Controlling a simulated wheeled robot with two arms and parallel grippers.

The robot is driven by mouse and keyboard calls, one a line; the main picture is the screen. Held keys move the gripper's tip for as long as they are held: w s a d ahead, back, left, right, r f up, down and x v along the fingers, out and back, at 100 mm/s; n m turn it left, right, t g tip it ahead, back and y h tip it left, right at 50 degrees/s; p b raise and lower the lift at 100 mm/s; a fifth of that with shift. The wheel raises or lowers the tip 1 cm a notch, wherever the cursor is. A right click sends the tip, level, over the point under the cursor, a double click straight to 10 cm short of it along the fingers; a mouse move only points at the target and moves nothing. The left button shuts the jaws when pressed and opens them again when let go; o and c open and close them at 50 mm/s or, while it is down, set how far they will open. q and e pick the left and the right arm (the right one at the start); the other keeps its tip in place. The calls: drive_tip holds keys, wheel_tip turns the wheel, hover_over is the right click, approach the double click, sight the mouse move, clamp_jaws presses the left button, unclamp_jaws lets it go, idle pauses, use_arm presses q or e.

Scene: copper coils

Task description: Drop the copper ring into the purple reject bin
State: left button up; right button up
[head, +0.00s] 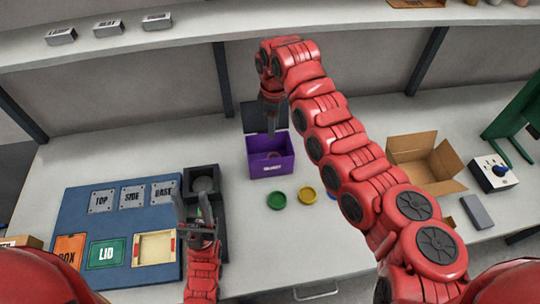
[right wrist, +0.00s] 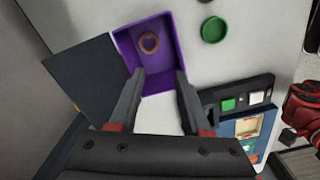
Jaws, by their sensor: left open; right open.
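The purple reject bin (head: 271,165) stands open on the table at the middle of the head view, its dark lid (head: 262,117) tipped up behind it. It also shows in the right wrist view (right wrist: 127,42). The copper ring (right wrist: 149,43) lies on the floor of the bin, near one wall. My right gripper (right wrist: 158,75) is open and empty above the bin; in the head view its fingers (head: 271,125) are over the bin's back part. My left gripper (head: 197,215) is open over the black fixture, at the right edge of the blue mat.
Green (head: 276,200) and yellow (head: 308,195) discs lie in front of the bin. The blue mat (head: 78,210) holds labelled plates. A black fixture (head: 203,172) stands beside it. An open cardboard box (head: 425,160) and a switch box (head: 492,173) are at the right.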

wheel_tip(320, 180, up, 10)
drive_tip(key=p, duration=0.3)
drive_tip(key=shift+f+p, duration=0.15)
drive_tip(key=shift+p, duration=0.15)
